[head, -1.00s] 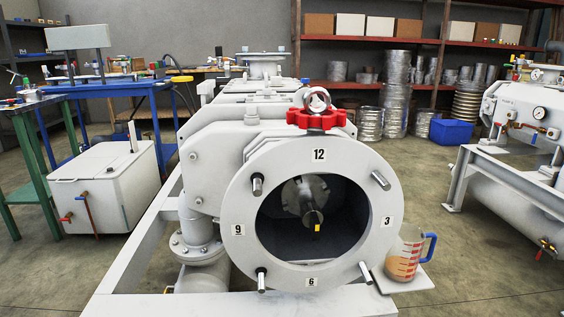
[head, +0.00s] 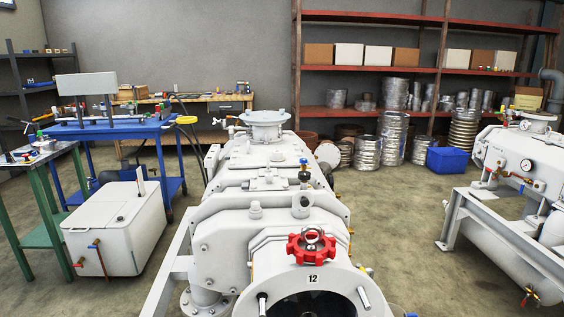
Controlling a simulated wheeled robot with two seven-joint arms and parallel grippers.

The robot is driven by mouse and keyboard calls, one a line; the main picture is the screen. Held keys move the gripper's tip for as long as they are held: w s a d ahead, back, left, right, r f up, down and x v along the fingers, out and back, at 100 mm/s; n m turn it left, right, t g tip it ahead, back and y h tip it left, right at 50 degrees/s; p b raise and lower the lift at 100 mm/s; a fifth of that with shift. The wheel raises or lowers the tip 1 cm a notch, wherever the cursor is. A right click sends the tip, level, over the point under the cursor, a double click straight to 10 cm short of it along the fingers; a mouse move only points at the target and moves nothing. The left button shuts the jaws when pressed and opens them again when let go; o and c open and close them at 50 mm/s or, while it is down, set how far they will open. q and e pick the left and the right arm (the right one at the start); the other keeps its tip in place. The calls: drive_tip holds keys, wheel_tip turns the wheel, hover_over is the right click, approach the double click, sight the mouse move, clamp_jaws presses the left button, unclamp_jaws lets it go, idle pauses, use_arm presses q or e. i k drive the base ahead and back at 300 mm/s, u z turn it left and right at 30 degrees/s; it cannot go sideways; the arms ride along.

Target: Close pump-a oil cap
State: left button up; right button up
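Pump-a (head: 225,262), a large pale grey machine, stands in the middle of the head view with its round front flange cut off by the bottom edge. A red lobed cap (head: 297,250) sits on top of it just above the "12" label (head: 313,279). A metal ring (head: 313,235) shows at the red cap. I cannot tell from here whether the cap is seated tight, or for certain that it is the oil cap. Neither of my grippers is in view.
A white tank (head: 112,232), a blue bench (head: 130,131) and a green table (head: 38,158) stand at the left. Another grey machine (head: 492,160) stands at the right. Floor is open right of the pump.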

sight(302, 200)
drive_tip(key=z, duration=0.85)
drive_tip(key=i, duration=0.35)
drive_tip(key=u, duration=1.3)
